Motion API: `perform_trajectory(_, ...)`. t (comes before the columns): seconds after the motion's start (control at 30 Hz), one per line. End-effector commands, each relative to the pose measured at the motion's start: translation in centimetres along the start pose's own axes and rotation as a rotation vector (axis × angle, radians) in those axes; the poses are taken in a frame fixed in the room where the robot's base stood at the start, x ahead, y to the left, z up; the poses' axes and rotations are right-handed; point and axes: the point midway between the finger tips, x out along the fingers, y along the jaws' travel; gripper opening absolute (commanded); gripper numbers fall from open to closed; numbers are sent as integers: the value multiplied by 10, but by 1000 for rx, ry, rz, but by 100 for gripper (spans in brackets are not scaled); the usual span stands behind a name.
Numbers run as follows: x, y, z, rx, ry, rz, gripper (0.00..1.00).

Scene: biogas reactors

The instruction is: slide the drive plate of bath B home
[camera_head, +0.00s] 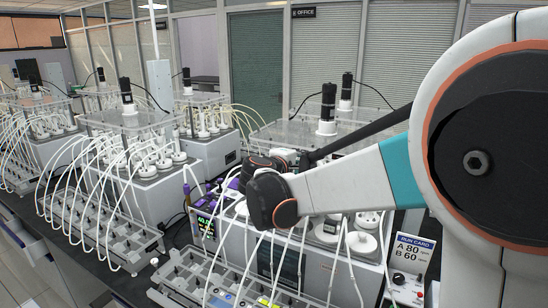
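The nearest bath (345,270) stands at centre right, largely behind my arm. No letter shows on it, so I cannot tell whether it is bath B. A clear plate (285,132) lies above it, with an upright black motor (328,104) on a white collar. My arm covers much of the plate, and I cannot tell how the plate is seated. My arm reaches in from the right, and its dark wrist is in front of the bath. My gripper's fingers cannot be made out beyond the wrist.
A similar bath (155,195) with its own motor (126,92) stands left. White hoses run to bottle racks (100,240) in front. A run card (411,255) reads A 80, B 60 rpm, above a knob box (406,289). A lit display (204,222) stands between the baths.

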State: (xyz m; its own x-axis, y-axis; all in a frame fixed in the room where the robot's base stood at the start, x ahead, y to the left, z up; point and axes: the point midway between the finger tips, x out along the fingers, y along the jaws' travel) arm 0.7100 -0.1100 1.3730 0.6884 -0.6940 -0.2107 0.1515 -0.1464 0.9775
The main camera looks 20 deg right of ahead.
Motion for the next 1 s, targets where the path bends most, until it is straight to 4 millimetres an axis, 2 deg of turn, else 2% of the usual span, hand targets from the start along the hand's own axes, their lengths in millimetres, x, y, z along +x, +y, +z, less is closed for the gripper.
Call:
perform_trajectory(0.03, 12, -1, 1, 1, -3, 0, 17)
perform_trajectory(0.2, 40, 0, 1, 1, -2, 0, 17)
perform_trajectory(0.4, 60, 0, 1, 0, 0, 0, 17)
perform_trajectory(0.77, 64, 0, 1, 0, 0, 0, 17)
perform_trajectory(0.87, 64, 0, 1, 1, 0, 0, 0)
perform_trajectory(1.0, 64, 0, 1, 1, 0, 0, 0)
